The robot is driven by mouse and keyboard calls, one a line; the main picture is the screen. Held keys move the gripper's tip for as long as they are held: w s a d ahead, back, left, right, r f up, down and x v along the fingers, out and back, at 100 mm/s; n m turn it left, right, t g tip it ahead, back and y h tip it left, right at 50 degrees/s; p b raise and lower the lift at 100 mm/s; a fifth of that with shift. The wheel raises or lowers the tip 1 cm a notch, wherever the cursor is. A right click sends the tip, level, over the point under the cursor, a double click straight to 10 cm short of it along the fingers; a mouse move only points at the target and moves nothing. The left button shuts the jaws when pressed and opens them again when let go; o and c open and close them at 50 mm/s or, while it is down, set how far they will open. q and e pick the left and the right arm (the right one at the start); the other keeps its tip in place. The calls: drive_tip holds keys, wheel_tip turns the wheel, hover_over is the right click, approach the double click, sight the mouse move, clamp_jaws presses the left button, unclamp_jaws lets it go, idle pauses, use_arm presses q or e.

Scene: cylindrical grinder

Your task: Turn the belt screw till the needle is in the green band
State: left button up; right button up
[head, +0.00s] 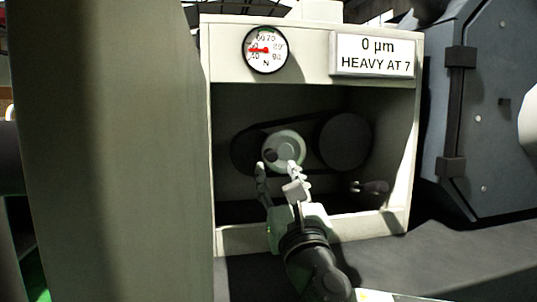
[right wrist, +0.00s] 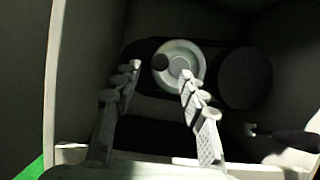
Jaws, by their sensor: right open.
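The round tension gauge (head: 265,50) is at the top left of the pale cabinet front. Its red needle points left, near the low numbers; a small green band shows at the top of the dial. Inside the recess, a pale pulley (head: 285,148) sits in front of a dark belt loop; it also shows in the right wrist view (right wrist: 180,65). A small dark handle (head: 372,187), perhaps the belt screw, is low at the recess's right side. My right gripper (head: 277,170) is open and empty, its fingertips just before the pulley's lower edge. My left gripper is out of view.
A large dark pulley (head: 344,141) is right of the pale one. The cabinet (head: 407,200) walls bound the recess, with a sill below. A sign (head: 373,55) reads "0 µm HEAVY AT 7". A grey-blue machine part (head: 490,110) stands right.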

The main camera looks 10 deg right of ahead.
sight(273, 159)
drive_tip(key=shift+p+x, duration=0.3)
drive_tip(key=shift+x, duration=2.9)
clamp_jaws()
